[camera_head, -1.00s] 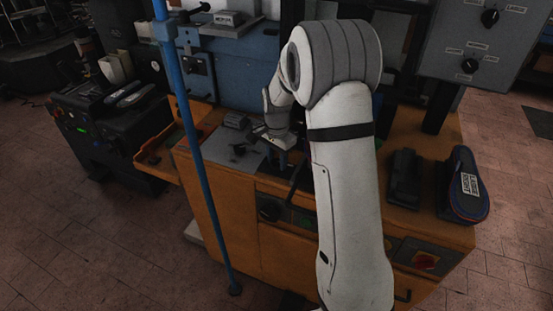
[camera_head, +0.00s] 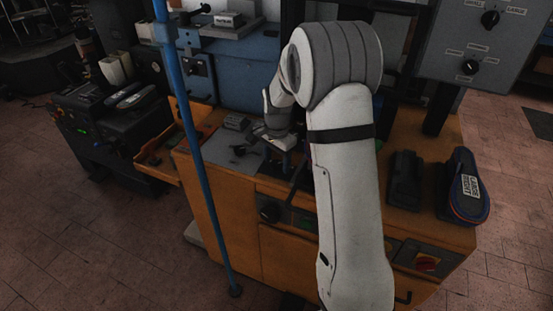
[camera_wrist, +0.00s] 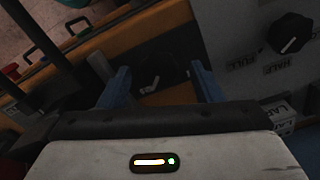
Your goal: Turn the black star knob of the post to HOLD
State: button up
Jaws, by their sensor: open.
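In the wrist view my gripper (camera_wrist: 160,72) is open, with its two blue fingers apart. A dark knob-like shape (camera_wrist: 165,66) with small white marks shows between the fingers, over a dark orange patch. It may be the black star knob, but it is too dark to tell its lobes or setting. I cannot tell whether the fingers touch it. No HOLD label is readable. In the head view my gripper (camera_head: 283,143) is low over the orange bench, partly hidden by my wrist and arm. The post cannot be made out clearly.
Another black knob (camera_wrist: 290,33) with a white pointer sits on a grey panel marked FULL and HALF. A blue pole (camera_head: 196,150) stands left of my arm.

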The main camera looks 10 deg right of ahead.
aim_at(277, 163)
notch_tip(277, 163, up, 7)
jog(key=shift+w+r, duration=0.1)
jog(key=shift+r, duration=0.25)
dwell(0.7)
